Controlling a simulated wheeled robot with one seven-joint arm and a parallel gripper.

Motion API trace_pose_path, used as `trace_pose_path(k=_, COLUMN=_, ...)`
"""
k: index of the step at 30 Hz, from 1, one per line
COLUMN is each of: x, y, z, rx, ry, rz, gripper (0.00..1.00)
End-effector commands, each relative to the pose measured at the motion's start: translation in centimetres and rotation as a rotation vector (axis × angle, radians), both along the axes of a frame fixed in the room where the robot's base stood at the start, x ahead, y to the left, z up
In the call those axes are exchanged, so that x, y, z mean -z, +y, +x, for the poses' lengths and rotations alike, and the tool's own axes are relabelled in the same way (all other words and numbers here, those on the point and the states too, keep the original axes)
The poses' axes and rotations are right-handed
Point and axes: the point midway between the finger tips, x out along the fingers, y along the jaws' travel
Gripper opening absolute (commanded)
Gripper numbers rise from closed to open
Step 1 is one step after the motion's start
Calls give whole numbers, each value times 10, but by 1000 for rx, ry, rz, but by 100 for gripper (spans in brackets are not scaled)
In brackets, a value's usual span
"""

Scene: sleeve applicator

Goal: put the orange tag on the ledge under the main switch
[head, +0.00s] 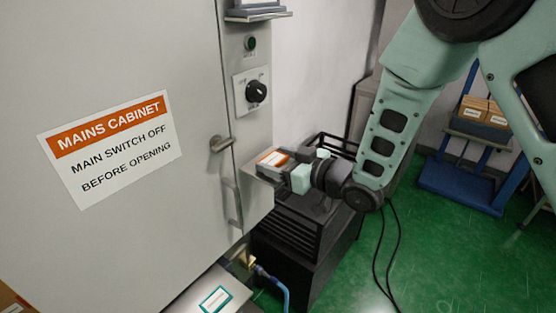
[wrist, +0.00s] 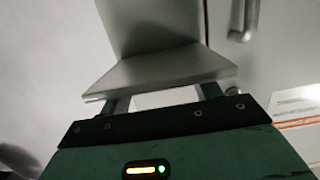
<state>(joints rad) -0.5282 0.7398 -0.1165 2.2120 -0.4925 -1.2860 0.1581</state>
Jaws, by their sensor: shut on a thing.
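The orange tag (head: 273,158), white with an orange band, is at the tips of my gripper (head: 284,167), which is shut on it. The tag is over the grey metal ledge (head: 249,169) on the cabinet's narrow right panel, below the main switch (head: 256,92), a black rotary knob. In the wrist view the ledge (wrist: 160,72) covers the tips of my gripper (wrist: 165,98), and a pale strip shows between the fingers. I cannot tell whether the tag touches the ledge.
A dark slatted unit (head: 300,225) stands below my gripper. A teal-edged card (head: 216,299) lies on a pale surface at the bottom. A blue hose (head: 277,281) runs nearby.

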Motion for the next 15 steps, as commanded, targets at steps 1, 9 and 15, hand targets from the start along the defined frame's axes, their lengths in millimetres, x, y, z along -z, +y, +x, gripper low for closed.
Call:
trace_pose_path(k=1, x=1, y=0, z=0, rx=0, ry=0, rz=0, gripper=68)
trace_pose_path(k=9, x=1, y=0, z=0, rx=0, ry=0, rz=0, gripper=85)
trace_pose_path(k=15, x=-3, y=-2, z=-1, rx=1, ry=1, rz=0, gripper=85)
